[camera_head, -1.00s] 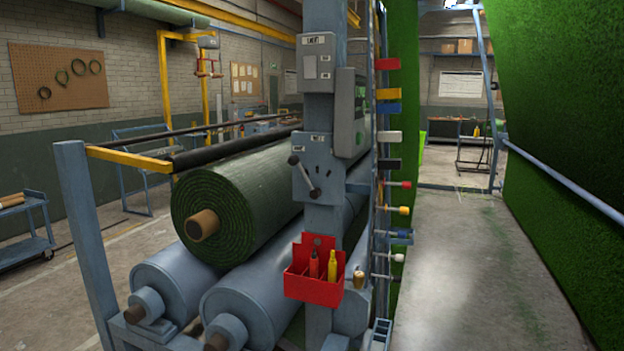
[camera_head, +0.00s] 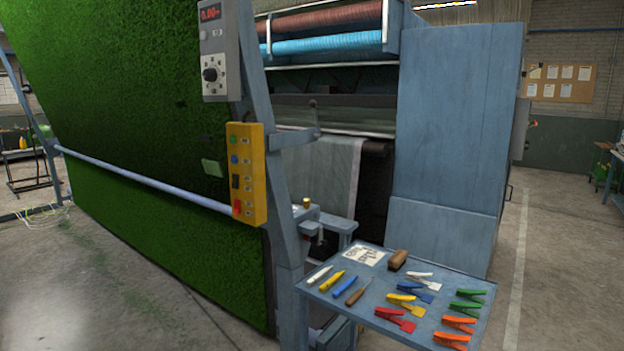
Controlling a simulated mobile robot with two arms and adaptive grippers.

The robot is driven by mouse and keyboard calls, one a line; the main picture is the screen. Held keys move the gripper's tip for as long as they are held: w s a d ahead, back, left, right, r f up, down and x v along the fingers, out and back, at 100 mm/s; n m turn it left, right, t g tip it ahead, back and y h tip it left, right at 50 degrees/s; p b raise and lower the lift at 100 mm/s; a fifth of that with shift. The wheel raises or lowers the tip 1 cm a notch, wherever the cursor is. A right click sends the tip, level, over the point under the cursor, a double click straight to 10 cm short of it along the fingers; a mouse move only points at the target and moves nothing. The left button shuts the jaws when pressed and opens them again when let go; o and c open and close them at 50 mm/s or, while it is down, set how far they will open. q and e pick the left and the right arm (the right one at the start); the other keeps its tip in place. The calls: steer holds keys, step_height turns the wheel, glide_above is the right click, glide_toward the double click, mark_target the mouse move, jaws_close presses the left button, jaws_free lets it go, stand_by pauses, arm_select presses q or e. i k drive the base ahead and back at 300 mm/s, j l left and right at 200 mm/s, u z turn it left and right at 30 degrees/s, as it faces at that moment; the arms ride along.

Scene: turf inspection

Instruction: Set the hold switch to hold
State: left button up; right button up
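A yellow control box (camera_head: 246,174) is fixed to the blue post beside the green turf. From top to bottom it carries a green button (camera_head: 233,140), a blue button (camera_head: 234,159), a black switch (camera_head: 235,182) and a red switch (camera_head: 237,207). Their labels are too small to read, so I cannot tell which is the hold switch or how it is set. Above, a grey panel (camera_head: 217,50) has a red display and a round black dial (camera_head: 210,74). Neither of my grippers is in view.
A blue side table (camera_head: 330,299) with pens, a brush and several coloured clips stands in front of the machine, right of the post. A blue-grey rail (camera_head: 140,182) crosses the turf. The floor at the lower left is clear, and so is the floor at right.

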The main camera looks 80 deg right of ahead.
mark_target(237, 203)
steer(key=z, duration=2.35)
steer(key=i+j+z, duration=0.5)
steer(key=i+j, duration=0.3)
steer(key=i+j+z, duration=0.25)
steer(key=i+j, duration=0.15)
steer(key=i+j+z, duration=0.2)
steer(key=i+j, duration=0.15)
steer(key=j, duration=0.35)
